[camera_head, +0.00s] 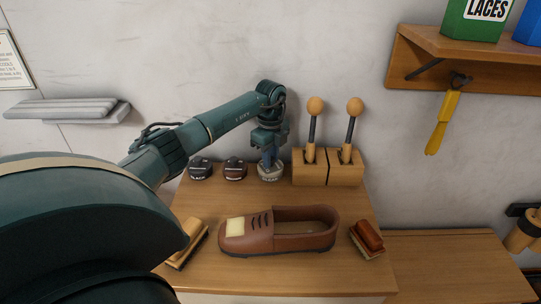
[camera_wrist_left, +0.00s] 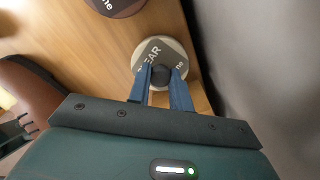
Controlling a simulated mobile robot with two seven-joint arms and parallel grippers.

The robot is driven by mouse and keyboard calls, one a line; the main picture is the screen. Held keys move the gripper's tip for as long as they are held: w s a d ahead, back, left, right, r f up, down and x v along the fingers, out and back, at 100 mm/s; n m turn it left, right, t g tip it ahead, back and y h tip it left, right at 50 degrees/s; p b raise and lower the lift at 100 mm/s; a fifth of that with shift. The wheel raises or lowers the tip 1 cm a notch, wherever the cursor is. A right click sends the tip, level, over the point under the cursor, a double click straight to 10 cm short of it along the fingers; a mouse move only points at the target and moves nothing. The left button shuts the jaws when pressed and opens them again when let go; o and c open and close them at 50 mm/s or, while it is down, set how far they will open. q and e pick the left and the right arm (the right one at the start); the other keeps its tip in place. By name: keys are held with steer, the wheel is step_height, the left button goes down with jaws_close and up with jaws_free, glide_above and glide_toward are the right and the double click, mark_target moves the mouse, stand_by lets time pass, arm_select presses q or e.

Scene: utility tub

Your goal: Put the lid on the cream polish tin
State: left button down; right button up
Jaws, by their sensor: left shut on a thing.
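The cream tin (camera_head: 271,176), marked "CLEAR", stands at the back of the wooden bench top, just left of the wooden brush holder. In the left wrist view its dark labelled lid (camera_wrist_left: 151,51) shows inside a pale round rim. My left gripper (camera_head: 268,161) points down over it. Its blue fingers (camera_wrist_left: 161,74) are shut on the dark knob in the middle of the lid. The lid appears to lie flat on or just over the tin; the fingers hide part of it, so I cannot tell whether it is seated. My right gripper is not in view.
A brown tin (camera_head: 235,169) and a black tin (camera_head: 200,169) stand left of it. The brush holder (camera_head: 328,172) with two round-knobbed handles is close on the right. A brown shoe (camera_head: 279,231) lies in front, between two brushes (camera_head: 188,246) (camera_head: 367,238). The wall is close behind.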

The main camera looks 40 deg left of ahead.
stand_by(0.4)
arm_select(q)
steer(key=c, duration=0.7)
jaws_free()
